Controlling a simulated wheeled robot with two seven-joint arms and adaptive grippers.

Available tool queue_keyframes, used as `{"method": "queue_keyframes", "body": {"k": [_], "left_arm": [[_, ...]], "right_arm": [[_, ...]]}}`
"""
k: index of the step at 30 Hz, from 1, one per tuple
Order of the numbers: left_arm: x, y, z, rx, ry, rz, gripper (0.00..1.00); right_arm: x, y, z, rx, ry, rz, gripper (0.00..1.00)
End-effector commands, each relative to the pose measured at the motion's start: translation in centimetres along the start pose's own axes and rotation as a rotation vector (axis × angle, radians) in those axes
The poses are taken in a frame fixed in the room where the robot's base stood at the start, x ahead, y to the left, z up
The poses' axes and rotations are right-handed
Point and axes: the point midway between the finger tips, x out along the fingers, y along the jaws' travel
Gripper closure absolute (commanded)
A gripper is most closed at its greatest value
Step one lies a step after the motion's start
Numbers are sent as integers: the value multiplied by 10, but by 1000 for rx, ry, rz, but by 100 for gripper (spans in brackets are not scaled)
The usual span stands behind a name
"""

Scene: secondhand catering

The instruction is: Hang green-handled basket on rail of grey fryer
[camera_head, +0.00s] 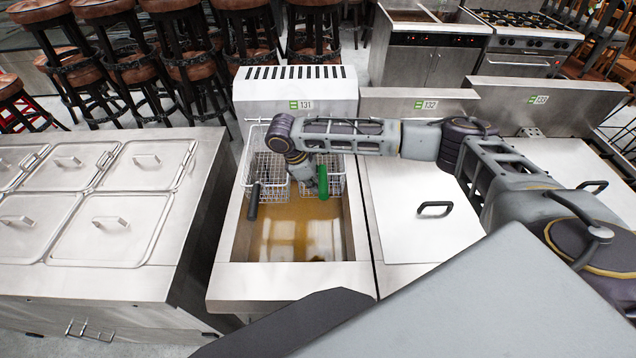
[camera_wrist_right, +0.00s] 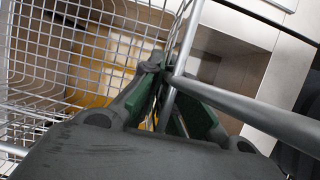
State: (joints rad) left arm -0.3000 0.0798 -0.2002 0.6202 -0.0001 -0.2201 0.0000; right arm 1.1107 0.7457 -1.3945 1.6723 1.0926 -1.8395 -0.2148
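The green-handled basket (camera_head: 336,178) is a wire basket at the back right of the open vat of the grey fryer (camera_head: 227,248), labelled 131. Its green handle (camera_head: 323,182) points toward the front. My right gripper (camera_head: 304,178) reaches down at this basket, partly hidden by its own wrist. In the right wrist view its dark fingers with green pads (camera_wrist_right: 162,82) close around a metal bar of a wire basket (camera_wrist_right: 75,55). The rail at the back of the vat is largely hidden behind my right arm. My left gripper is out of view.
A second basket (camera_head: 270,170) with a black handle (camera_head: 254,201) sits close on the left. Brownish liquid (camera_head: 300,228) shows in the vat's front. A lidded unit (camera_head: 410,190) stands right, a lidded counter (camera_head: 190,215) left. Stools (camera_head: 185,55) stand behind.

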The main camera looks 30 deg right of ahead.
Motion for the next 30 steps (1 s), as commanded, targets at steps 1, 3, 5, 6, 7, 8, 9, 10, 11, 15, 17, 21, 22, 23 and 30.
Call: {"method": "queue_keyframes", "body": {"k": [1,3,5,6,7,8,9,10,11,15,17,21,22,23,30], "left_arm": [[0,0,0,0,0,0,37],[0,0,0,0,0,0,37],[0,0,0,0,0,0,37],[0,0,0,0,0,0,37],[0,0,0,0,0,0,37],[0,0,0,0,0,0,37],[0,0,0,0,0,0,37],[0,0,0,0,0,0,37],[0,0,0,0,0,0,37],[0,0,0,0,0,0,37],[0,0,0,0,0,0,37],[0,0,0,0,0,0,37],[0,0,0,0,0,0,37],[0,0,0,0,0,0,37],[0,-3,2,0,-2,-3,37]], "right_arm": [[0,1,0,2,1,2,100],[0,1,-1,2,1,2,100],[1,1,-1,1,1,2,100],[1,1,-1,1,1,2,100],[1,1,-1,2,1,2,100],[1,1,-1,1,1,2,100],[1,1,-1,1,1,2,100],[1,1,-1,1,1,2,100],[1,1,-1,1,1,3,100],[1,1,-1,1,1,2,90],[1,0,-1,1,1,2,82],[1,0,-1,1,1,2,70],[1,0,-1,1,0,2,70],[1,0,-1,1,0,1,70],[2,-1,-1,-1,-1,-1,70]]}}
